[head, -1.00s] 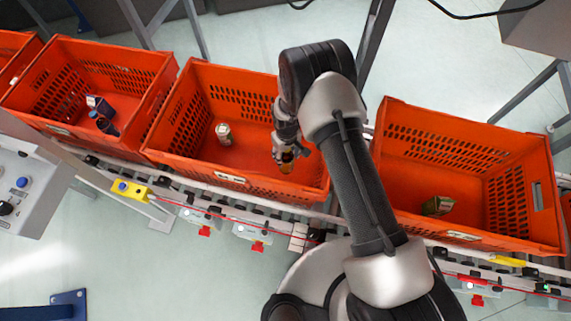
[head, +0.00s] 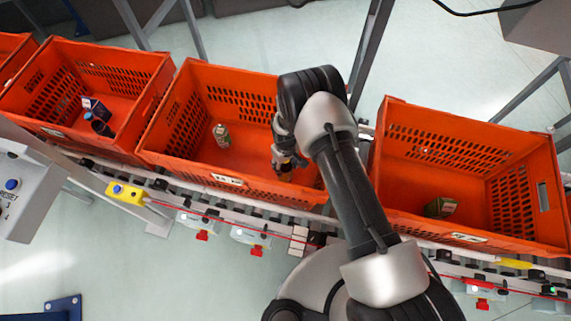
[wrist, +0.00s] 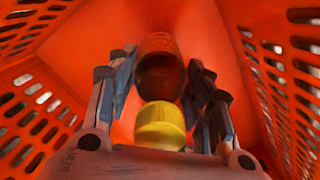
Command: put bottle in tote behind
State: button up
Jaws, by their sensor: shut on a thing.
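My gripper (head: 283,164) is down inside the middle orange tote (head: 230,182), near its right end. It is shut on a dark brown bottle (wrist: 160,72) with a yellow cap (wrist: 160,127). In the wrist view the fingers lie on both sides of the bottle, and its cap points toward the wrist. In the head view the gripper and arm hide most of the bottle. I cannot tell whether the bottle touches the tote floor.
A small carton (head: 222,135) stands left of my gripper in the same tote. The left tote (head: 150,112) holds a blue box (head: 94,107) and a dark bottle (head: 99,124). The right tote (head: 540,228) holds a green carton (head: 440,207) and has free floor.

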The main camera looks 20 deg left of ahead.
jog(key=o, duration=1.5)
jog(key=shift+c, duration=0.2)
notch_tip(320, 180, up, 13)
jog(key=p, duration=0.4)
jog(key=shift+f, duration=0.2)
jog(key=w+d+r+m+t, duration=0.1)
jog(key=d+r, duration=0.3)
jog(key=r, duration=0.6)
jog(key=w+d+r+m, duration=0.15)
jog(key=d+r, duration=0.25)
jog(key=r, duration=0.6)
jog(key=d+r+m+t, duration=0.15)
jog(key=d+r, duration=0.25)
jog(key=r, duration=0.7)
jog(key=s+d+r+m, duration=0.1)
jog(key=s+d+r, duration=0.35)
jog(key=r, duration=0.25)
jog(key=s+d+r+m, duration=0.1)
jog(key=s+d+r, duration=0.1)
jog(key=s, duration=0.4)
jog(key=s+d+r+m+t, duration=0.1)
jog(key=s+d+r+m, duration=0.1)
jog(key=s+d, duration=0.3)
jog(key=s+d+r+m+t, duration=0.1)
jog(key=s+d+r, duration=0.2)
jog(key=s, duration=0.4)
jog(key=shift+s+d+r, duration=0.2)
jog(key=shift+d+r, duration=0.1)
jog(key=shift+d, duration=0.1)
